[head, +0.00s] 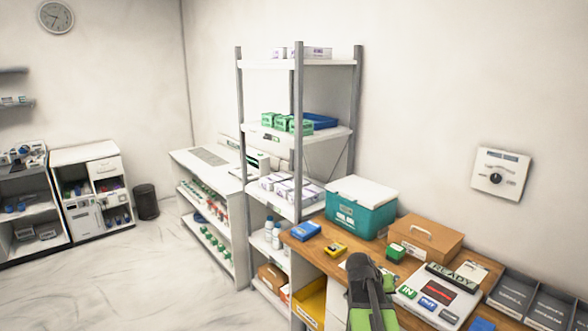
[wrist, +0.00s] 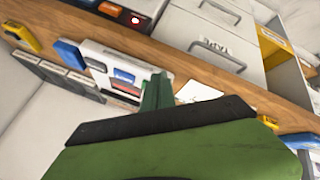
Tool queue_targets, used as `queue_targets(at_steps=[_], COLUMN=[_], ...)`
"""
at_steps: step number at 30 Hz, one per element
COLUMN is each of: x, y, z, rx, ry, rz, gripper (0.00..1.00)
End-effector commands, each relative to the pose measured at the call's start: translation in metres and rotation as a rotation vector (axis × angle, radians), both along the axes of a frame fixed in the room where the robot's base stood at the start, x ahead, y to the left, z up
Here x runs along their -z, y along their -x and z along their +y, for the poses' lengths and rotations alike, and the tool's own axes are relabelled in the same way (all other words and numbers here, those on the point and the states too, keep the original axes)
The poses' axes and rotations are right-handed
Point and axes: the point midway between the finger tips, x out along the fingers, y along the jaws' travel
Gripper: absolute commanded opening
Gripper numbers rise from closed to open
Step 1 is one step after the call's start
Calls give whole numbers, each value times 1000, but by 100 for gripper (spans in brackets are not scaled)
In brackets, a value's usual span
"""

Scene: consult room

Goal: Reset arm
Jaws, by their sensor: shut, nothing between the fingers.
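My gripper (head: 362,268) shows at the bottom centre of the head view, with its dark fingers pointing up and its green body below. It is shut and holds nothing. It stands in front of the wooden counter (head: 325,247), left of the white device (head: 437,296) with the READY display. In the wrist view my gripper (wrist: 157,92) points toward the counter, its green fingers overlapping the white device's edge (wrist: 95,52). I cannot tell the exact gap between the fingers and the counter.
Dark trays (head: 513,292) lie at the right. A shelf rack (head: 298,130) stands behind. The floor (head: 110,280) at left is clear.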

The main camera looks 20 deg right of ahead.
Motion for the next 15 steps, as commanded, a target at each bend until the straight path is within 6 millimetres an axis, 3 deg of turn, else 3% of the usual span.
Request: queue_targets(at_steps=[1, 4, 9, 12, 15], x=[5, 16, 34, 42, 46], y=[-14, -31, -24, -1, 27], z=[46, 132, 273, 330, 356], rx=[-65, -186, -393, -488, -548], ry=[-35, -117, -283, -391, -512], rz=[8, 37, 127, 194, 265], gripper=[0, 0, 0, 0, 0])
